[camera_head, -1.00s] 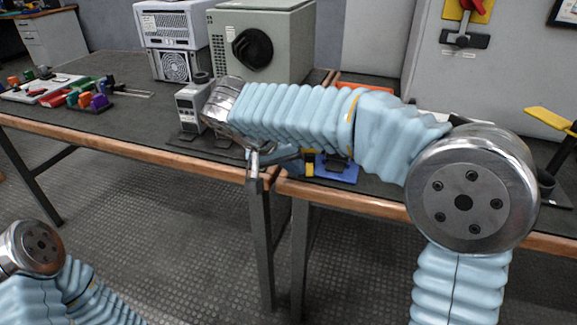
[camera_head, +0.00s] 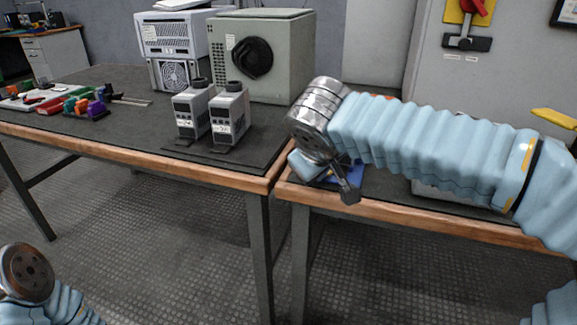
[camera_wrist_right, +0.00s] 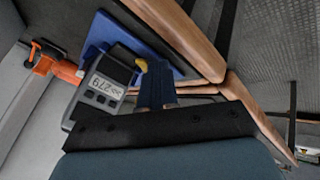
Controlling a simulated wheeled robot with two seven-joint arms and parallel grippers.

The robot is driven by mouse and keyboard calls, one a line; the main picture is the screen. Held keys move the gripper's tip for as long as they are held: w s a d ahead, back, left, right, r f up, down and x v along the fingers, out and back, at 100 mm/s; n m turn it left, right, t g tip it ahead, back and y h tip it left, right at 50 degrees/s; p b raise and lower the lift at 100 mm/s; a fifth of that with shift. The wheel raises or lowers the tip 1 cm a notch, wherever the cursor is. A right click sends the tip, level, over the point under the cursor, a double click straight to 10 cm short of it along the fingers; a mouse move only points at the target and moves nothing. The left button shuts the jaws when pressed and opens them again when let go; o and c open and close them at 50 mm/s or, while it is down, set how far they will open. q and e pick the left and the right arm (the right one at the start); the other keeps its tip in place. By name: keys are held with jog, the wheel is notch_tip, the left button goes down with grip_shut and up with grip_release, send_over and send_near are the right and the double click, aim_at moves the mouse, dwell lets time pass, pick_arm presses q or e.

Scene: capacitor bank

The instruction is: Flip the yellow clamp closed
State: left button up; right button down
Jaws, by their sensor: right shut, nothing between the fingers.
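A yellow lever (camera_head: 556,118), which looks like the clamp's handle, shows at the right edge of the head view. It stands raised and slanted; my right arm hides its base. My right gripper (camera_head: 349,190) points down over the front edge of the right bench, far left of that lever, shut and empty. In the right wrist view its narrow fingers (camera_wrist_right: 157,80) lie together. A small yellow piece (camera_wrist_right: 142,66) shows just beyond them, beside a grey meter (camera_wrist_right: 106,84) on a blue board (camera_wrist_right: 128,38); I cannot tell what it is. My left gripper is out of view.
Two grey capacitor units (camera_head: 229,117) stand on the left bench before a grey box with a black knob (camera_head: 252,56). A grey cabinet with a red switch (camera_head: 478,8) stands behind the right bench. An orange part (camera_wrist_right: 65,70) shows in the wrist view. Floor is clear.

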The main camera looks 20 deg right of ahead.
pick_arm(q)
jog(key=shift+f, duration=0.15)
pick_arm(e)
jog(key=shift+d, duration=0.45)
dwell(0.4)
